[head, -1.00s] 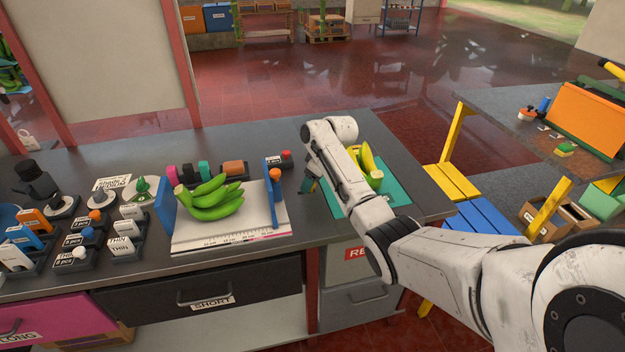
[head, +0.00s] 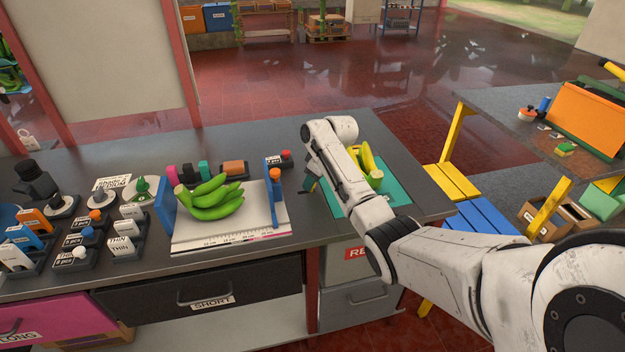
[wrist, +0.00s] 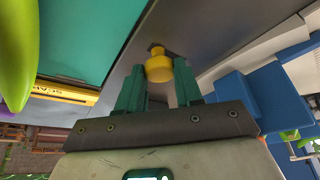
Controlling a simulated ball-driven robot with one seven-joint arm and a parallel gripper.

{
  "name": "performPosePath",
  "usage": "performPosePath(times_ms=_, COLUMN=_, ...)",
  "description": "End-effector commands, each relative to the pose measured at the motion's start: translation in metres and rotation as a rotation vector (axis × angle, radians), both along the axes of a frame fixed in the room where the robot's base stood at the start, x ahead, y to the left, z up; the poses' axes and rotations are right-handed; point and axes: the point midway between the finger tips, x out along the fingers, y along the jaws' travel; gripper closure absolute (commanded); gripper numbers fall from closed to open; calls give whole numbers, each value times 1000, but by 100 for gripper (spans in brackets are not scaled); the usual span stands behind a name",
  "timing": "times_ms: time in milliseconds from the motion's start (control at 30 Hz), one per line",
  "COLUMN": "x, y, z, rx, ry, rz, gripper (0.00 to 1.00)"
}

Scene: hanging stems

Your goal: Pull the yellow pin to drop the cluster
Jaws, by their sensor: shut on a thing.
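The yellow pin (wrist: 158,68) shows in the wrist view as a short round knob on a dark grey surface. My gripper (wrist: 159,75) has its green fingers on either side of the knob and is shut on it. In the head view my gripper (head: 311,184) is low over the bench between the white board and the teal mat, and my arm hides the pin. A cluster of green bananas (head: 213,200) lies on the white board. Yellow bananas (head: 368,160) show partly behind my arm. I cannot tell which cluster the pin holds.
The white board (head: 230,236) has a blue post (head: 272,206) with an orange knob beside my gripper. The teal mat (head: 395,193) lies under my arm. Small labelled holders (head: 88,235) crowd the bench's left side. The bench's back strip is mostly clear.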

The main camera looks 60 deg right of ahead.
Motion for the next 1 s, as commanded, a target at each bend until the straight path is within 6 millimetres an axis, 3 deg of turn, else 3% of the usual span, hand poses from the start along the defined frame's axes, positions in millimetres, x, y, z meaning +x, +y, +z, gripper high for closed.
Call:
performPosePath(times_ms=167, x=5, y=4, z=1, rx=1, ry=0, rz=1, gripper=100)
performPosePath(times_ms=367, x=26, y=22, z=1, rx=1, ry=0, rz=4, gripper=100)
performPosePath(times_ms=633, x=28, y=23, z=1, rx=1, ry=-3, rz=3, gripper=100)
performPosePath(times_ms=667, x=28, y=23, z=1, rx=1, ry=-3, rz=3, gripper=63)
performPosePath(times_ms=900, x=27, y=23, z=0, rx=0, ry=-2, rz=1, gripper=40)
performPosePath(times_ms=1000, x=27, y=23, z=0, rx=0, ry=-1, rz=1, gripper=40)
